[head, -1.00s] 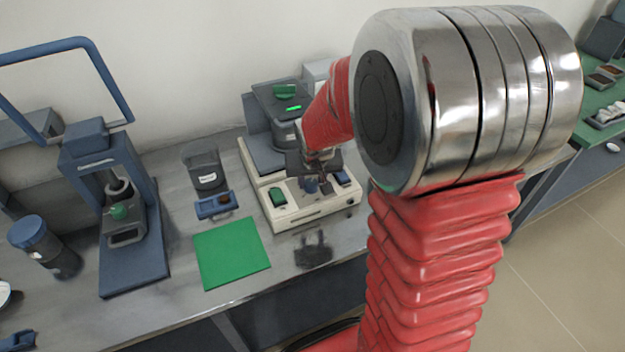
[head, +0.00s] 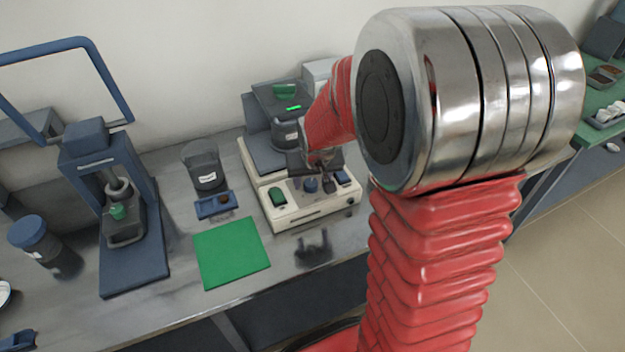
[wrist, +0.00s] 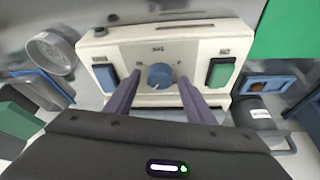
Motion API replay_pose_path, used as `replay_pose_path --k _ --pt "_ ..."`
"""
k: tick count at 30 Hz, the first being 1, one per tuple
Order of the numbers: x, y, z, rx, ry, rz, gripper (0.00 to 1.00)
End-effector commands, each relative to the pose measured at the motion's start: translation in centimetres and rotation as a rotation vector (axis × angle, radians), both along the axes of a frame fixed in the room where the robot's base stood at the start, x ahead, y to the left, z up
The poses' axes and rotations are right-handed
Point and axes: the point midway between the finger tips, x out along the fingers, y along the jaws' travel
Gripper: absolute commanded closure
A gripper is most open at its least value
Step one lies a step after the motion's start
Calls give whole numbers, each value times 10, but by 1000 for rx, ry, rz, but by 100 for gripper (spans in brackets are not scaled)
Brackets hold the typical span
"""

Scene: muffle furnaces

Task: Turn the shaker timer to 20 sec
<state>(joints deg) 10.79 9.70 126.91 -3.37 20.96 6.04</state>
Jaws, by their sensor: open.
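The shaker (head: 300,212) is a cream box with a front control panel, seen in the head view on the bench. Its timer knob (wrist: 160,76) is round and blue, in the middle of the panel. A small pale mark shows near the knob's lower edge in the wrist view, where the dial labels are too small to read surely. My gripper (wrist: 161,80) is open, its two purple fingers on either side of the knob; I cannot tell whether they touch it. In the head view the knob (head: 310,185) shows beside a dark finger.
A green switch (wrist: 219,74) and a blue switch (wrist: 105,77) flank the knob. A green mat (head: 231,253), a small blue tray (head: 214,206) and a dark-lidded jar (head: 203,167) are left of the shaker. A blue press-like device (head: 130,225) stands farther left.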

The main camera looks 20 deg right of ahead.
Motion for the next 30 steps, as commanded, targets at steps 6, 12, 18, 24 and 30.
replay_pose_path --k 6,12,18,24,30 --pt "-1 0 3 0 -1 0 51" --pt "-6 2 18 0 -3 -1 51" --pt "-16 4 42 -1 -3 0 51" --pt "-26 7 66 -1 -4 0 51" --pt "-36 9 92 -2 -5 1 51"
